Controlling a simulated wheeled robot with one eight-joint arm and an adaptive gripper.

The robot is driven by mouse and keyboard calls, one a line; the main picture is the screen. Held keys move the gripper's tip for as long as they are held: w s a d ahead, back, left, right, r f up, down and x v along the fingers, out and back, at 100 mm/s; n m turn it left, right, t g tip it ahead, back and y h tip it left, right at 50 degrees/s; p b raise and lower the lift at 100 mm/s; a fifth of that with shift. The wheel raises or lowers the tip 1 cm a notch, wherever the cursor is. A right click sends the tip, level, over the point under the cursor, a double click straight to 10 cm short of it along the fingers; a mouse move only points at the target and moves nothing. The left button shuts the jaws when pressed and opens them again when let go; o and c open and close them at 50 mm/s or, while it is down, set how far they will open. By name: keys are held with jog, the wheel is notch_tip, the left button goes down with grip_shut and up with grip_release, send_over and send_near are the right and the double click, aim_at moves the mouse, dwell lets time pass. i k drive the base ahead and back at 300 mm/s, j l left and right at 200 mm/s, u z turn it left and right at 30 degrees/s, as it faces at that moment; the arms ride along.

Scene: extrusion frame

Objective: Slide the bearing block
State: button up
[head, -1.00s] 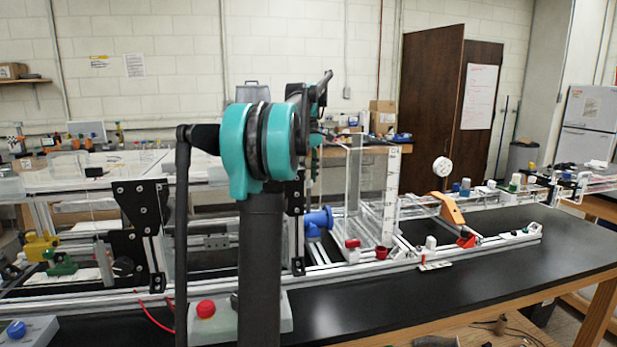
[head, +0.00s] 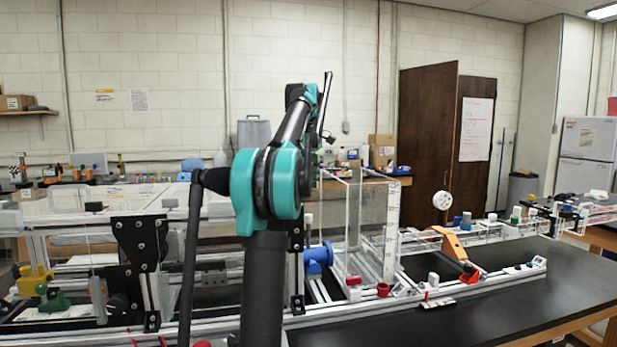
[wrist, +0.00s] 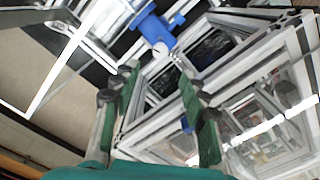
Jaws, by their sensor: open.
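I cannot tell for sure which part is the bearing block. A blue flanged fitting (head: 318,258) sits on the aluminium extrusion frame (head: 400,303), just right of my arm. In the wrist view a blue part (wrist: 152,27) with a white round end lies beyond my fingertips, apart from them. My gripper (wrist: 158,80) is open, with its green fingers spread and nothing between them. In the head view my arm hides part of the frame, and the gripper is not clearly seen.
A clear upright tank (head: 368,232) stands on the frame right of the blue fitting. Black plates (head: 140,245) stand at left. The black tabletop (head: 500,310) is clear at front right.

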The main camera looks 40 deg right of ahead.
aim_at(312, 256)
jog(key=k+j, duration=0.75)
jog(key=j, duration=0.2)
